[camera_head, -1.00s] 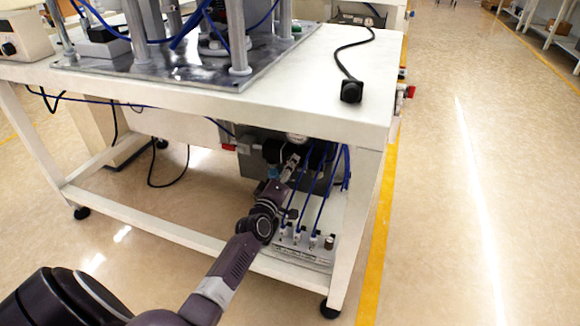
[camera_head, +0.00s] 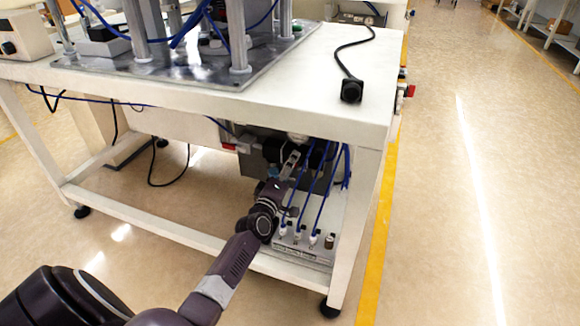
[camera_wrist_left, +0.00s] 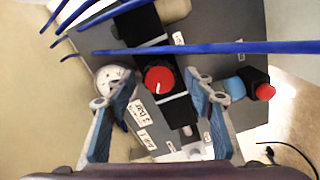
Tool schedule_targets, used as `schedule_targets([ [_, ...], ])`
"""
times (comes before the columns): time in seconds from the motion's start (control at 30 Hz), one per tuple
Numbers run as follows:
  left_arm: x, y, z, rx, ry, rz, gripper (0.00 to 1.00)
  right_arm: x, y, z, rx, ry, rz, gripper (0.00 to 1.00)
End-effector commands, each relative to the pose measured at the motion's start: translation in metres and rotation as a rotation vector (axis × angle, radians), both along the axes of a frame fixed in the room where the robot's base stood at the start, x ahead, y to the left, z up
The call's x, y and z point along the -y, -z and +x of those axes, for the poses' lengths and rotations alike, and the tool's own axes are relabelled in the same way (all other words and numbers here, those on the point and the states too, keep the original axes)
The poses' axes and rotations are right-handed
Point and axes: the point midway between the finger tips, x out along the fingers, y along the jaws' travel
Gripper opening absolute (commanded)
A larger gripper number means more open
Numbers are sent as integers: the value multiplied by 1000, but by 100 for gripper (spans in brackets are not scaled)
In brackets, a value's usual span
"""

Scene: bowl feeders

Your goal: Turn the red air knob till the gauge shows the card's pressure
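The red air knob (camera_wrist_left: 159,80) shows in the left wrist view, round with a white pointer mark, on a black regulator body. My left gripper (camera_wrist_left: 158,98) is open, with one finger on each side of the knob in the picture; I see no contact. In the head view, my left gripper (camera_head: 289,162) reaches under the bench top. The round white gauge (camera_wrist_left: 113,78) is left of the knob, partly behind the left finger; its reading is too small to tell. A white card (camera_wrist_left: 138,113) below the gauge appears to read "3 bar". My right gripper is not in view.
A blue fitting with a red end (camera_wrist_left: 264,91) sits right of the right finger. Blue hoses (camera_wrist_left: 210,47) cross above the knob. The bench top (camera_head: 300,95) overhangs the arm, and a valve block (camera_head: 305,250) with hoses stands on the lower shelf.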

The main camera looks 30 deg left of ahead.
Motion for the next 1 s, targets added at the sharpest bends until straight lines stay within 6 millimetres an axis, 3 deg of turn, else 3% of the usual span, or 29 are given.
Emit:
schedule_targets([
  [0.23,1,1,-2,0,1,0,48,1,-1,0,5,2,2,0],
  [0.37,4,1,-13,-1,1,-1,48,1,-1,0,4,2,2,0],
  [0.8,23,1,-95,-2,0,0,48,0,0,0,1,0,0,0],
  [1.0,27,0,-114,0,0,0,48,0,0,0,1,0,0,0],
])
